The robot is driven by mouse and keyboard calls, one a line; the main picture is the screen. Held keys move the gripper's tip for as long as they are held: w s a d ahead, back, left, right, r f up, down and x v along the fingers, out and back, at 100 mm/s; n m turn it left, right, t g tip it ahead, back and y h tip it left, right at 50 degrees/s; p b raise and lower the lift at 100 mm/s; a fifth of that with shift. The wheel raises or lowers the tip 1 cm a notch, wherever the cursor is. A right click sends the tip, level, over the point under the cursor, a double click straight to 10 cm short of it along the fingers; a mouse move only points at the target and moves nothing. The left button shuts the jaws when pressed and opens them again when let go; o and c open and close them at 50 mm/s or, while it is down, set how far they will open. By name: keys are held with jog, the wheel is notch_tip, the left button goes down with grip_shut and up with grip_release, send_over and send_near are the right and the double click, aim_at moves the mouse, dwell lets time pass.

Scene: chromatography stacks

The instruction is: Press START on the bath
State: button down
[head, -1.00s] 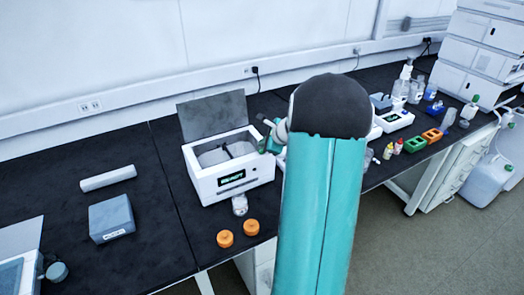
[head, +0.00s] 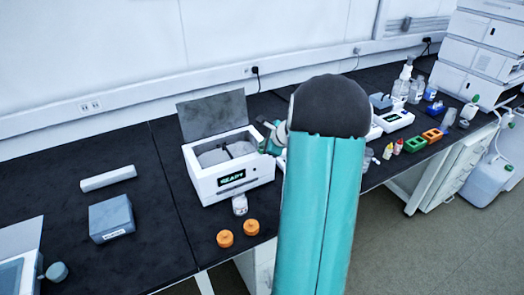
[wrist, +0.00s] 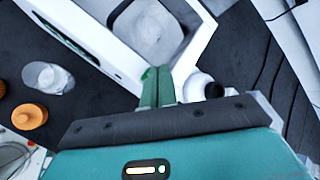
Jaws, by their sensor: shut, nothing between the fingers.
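The bath (head: 205,188) is a white box with its grey lid (head: 215,118) raised. Its front display (head: 231,178) shows green text that looks like READY. In the wrist view the bath (wrist: 195,50) fills the top, its front face slanting to the left. I cannot make out a START label. My gripper (wrist: 158,72) is shut and empty, its green fingers together at the bath's near right corner. I cannot tell whether they touch it. In the head view my gripper (head: 270,141) is at the bath's right side, partly hidden by my arm.
A blue-grey block (head: 111,218) and pale bar (head: 108,179) lie left. Bottles (head: 402,88) and coloured racks (head: 423,140) stand right. The dark bench (head: 60,175) has free room on the left.

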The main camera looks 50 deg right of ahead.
jog(key=shift+f, duration=0.4)
dwell(0.4)
dwell(0.4)
jog(key=shift+r, duration=0.8)
jog(key=shift+r, duration=0.1)
jog(key=shift+r, duration=2.45)
jog(key=shift+a, duration=0.1)
